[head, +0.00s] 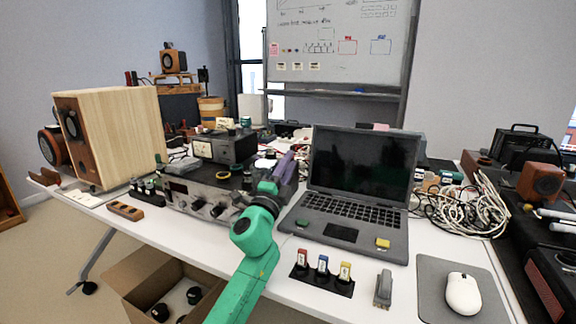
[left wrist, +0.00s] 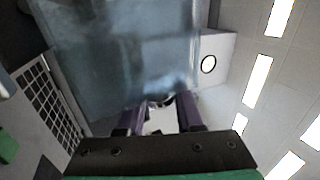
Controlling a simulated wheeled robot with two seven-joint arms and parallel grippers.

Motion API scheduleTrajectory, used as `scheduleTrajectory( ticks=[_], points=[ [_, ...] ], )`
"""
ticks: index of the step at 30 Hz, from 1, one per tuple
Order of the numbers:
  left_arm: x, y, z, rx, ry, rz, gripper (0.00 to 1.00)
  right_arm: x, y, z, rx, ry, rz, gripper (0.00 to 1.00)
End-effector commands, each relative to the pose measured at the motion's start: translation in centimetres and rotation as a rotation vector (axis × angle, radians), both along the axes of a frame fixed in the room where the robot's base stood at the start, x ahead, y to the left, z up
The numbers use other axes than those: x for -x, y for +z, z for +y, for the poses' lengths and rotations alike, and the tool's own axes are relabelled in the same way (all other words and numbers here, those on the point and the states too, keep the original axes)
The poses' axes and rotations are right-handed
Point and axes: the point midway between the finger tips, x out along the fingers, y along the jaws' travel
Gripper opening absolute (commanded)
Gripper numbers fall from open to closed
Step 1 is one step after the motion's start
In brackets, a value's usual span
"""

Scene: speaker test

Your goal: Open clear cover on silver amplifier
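The silver amplifier (head: 205,197) sits on the white table, left of the laptop, with knobs on its front. My left gripper (head: 285,164), with purple fingers, is at the amplifier's right end, beside the laptop. In the left wrist view its fingers (left wrist: 162,108) stand apart with a gap between them. A bluish see-through panel (left wrist: 120,50), which looks like the clear cover, fills the upper left there, just beyond the fingertips. Whether they touch it I cannot tell. In the head view the cover's outline is not clear, and my arm hides part of the amplifier. My right gripper is out of view.
An open laptop (head: 362,180) stands close to the right of my left gripper. A black meter box (head: 224,148) is behind the amplifier, and a wooden speaker (head: 110,137) is at left.

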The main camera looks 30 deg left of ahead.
Motion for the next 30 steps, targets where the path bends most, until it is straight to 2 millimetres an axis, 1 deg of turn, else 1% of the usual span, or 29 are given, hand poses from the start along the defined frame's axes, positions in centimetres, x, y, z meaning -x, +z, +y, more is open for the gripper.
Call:
scheduleTrajectory(
  ticks=[1,2,10,14,17,25,27,30],
  points=[
    [0.0,-0.1,0.0,0.001,0.000,0.001,0.58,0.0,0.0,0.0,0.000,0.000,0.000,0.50],
    [0.0,-0.1,0.0,0.001,0.000,0.001,0.62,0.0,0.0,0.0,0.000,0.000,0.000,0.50],
    [0.0,0.0,0.0,0.001,0.000,0.000,0.62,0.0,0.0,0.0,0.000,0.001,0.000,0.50],
    [0.7,-0.4,0.0,0.001,0.000,0.002,0.62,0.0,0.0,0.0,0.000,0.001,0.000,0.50],
    [2.0,-1.0,-0.1,0.000,-0.001,0.002,0.62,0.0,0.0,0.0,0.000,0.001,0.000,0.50],
    [6.9,-3.2,-0.3,0.002,-0.001,0.003,0.62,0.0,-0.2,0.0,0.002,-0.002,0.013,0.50],
    [8.3,-3.8,-0.4,0.002,-0.002,0.003,0.62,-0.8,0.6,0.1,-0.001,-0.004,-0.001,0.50],
    [10.3,-4.7,-0.4,0.003,0.000,0.004,0.62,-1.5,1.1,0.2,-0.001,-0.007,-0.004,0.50]
  ],
)
